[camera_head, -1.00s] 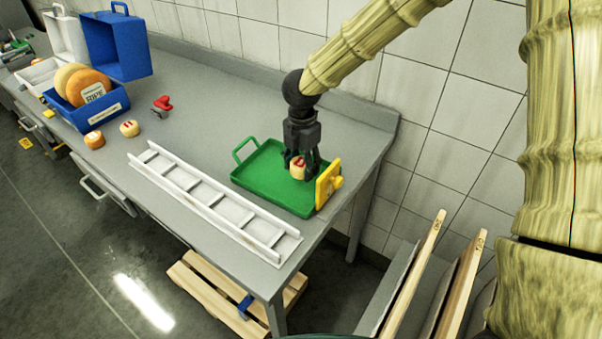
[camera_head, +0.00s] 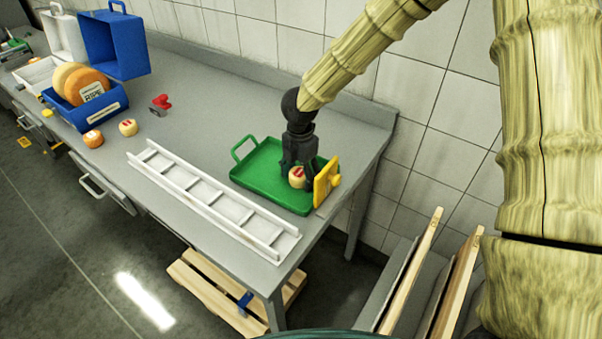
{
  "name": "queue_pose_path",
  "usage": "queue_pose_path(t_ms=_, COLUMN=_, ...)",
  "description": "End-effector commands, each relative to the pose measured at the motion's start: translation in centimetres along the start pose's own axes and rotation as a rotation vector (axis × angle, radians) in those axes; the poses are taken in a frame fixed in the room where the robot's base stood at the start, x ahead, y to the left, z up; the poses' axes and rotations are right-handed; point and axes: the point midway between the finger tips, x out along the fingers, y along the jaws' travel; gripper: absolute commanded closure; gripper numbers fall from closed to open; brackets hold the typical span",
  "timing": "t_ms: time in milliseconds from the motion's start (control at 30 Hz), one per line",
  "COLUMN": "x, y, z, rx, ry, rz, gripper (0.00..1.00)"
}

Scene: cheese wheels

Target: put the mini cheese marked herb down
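A small pale mini cheese with a red mark (camera_head: 297,177) is at the right part of the green tray (camera_head: 270,190), near its yellow end plate (camera_head: 322,188). It appears to rest on the tray floor, but contact is hard to make out. The mark is too small to read as herb. My gripper (camera_head: 299,180) points down over the tray with a finger on each side of the cheese. Whether the fingers press on it or stand slightly apart cannot be made out.
A white ladder-like rack (camera_head: 210,205) lies left of the tray. Two more mini cheeses (camera_head: 128,127) (camera_head: 93,139), a red-topped item (camera_head: 160,104) and a blue crate (camera_head: 95,117) with big cheese wheels stand farther left. The tiled wall is behind.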

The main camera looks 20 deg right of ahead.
Motion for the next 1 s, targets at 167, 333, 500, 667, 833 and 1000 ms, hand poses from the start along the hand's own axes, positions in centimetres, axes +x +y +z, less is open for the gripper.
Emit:
queue_pose_path(t_ms=167, x=0.0, y=0.0, z=0.0, rx=0.000, ry=0.000, rz=0.000, gripper=0.26)
queue_pose_path(t_ms=333, x=-0.1, y=0.0, z=0.0, rx=0.000, ry=0.000, rz=0.000, gripper=0.26)
queue_pose_path(t_ms=500, x=-1.3, y=0.1, z=0.0, rx=0.000, ry=-0.001, rz=0.003, gripper=0.26)
queue_pose_path(t_ms=667, x=-3.7, y=0.1, z=0.0, rx=0.001, ry=0.000, rz=0.005, gripper=0.26)
queue_pose_path(t_ms=833, x=-6.9, y=0.1, z=0.0, rx=0.001, ry=0.000, rz=0.004, gripper=0.26)
queue_pose_path(t_ms=1000, x=-9.7, y=0.1, z=0.0, rx=0.000, ry=0.000, rz=0.003, gripper=0.26)
